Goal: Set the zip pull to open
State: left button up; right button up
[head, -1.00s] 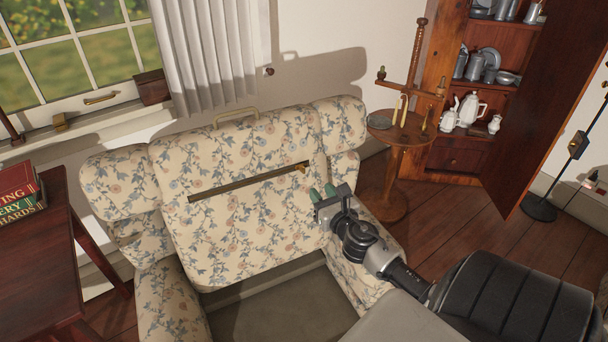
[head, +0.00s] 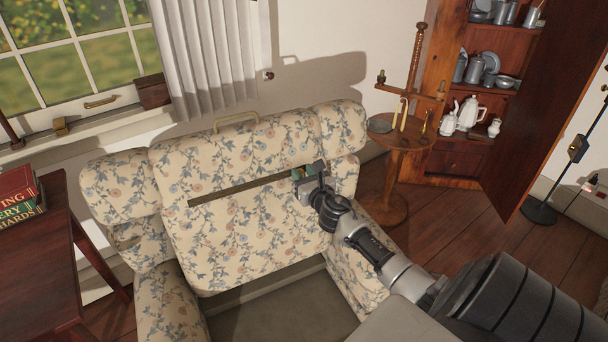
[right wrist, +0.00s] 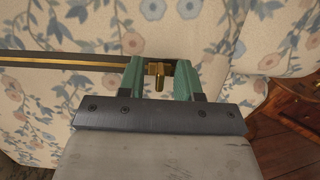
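The zip pull (right wrist: 159,76) is a small brass tab in the right wrist view, at the right end of the brass zip track (right wrist: 70,60). The track runs across the floral chair back (head: 235,220). My right gripper (right wrist: 159,78) has its two green fingers on either side of the pull, with narrow gaps visible beside it, so it looks open around it. In the head view my right gripper (head: 303,173) is at the right end of the dark zip slot (head: 240,189) and hides the pull. My left gripper is not in view.
A small round table (head: 400,137) with a candle stand is right of the chair. A cabinet (head: 462,160) with pewter and its open door (head: 545,100) stand farther right. A dark table (head: 40,255) with books is at the left, below the window.

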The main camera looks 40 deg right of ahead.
aim_at(191, 199)
grip_shut()
jog(key=shift+a, duration=0.25)
jog(key=w+a, duration=0.1)
jog(key=a, duration=0.3)
jog(key=w+a+p, duration=0.1)
jog(key=a, duration=0.3)
jog(key=w+a, duration=0.1)
jog(key=a, duration=0.3)
jog(key=shift+w+r, duration=0.2)
jog(key=shift+w, duration=0.15)
jog(key=w+a, duration=0.1)
jog(key=a, duration=0.4)
jog(key=w+a, duration=0.2)
jog(key=a, duration=0.3)
jog(key=w+a, duration=0.1)
jog(key=a, duration=0.4)
jog(key=shift+w+a+b, duration=0.3)
jog(key=shift+a, duration=0.05)
jog(key=shift+r, duration=0.1)
grip_release()
jog(key=shift+a, duration=0.1)
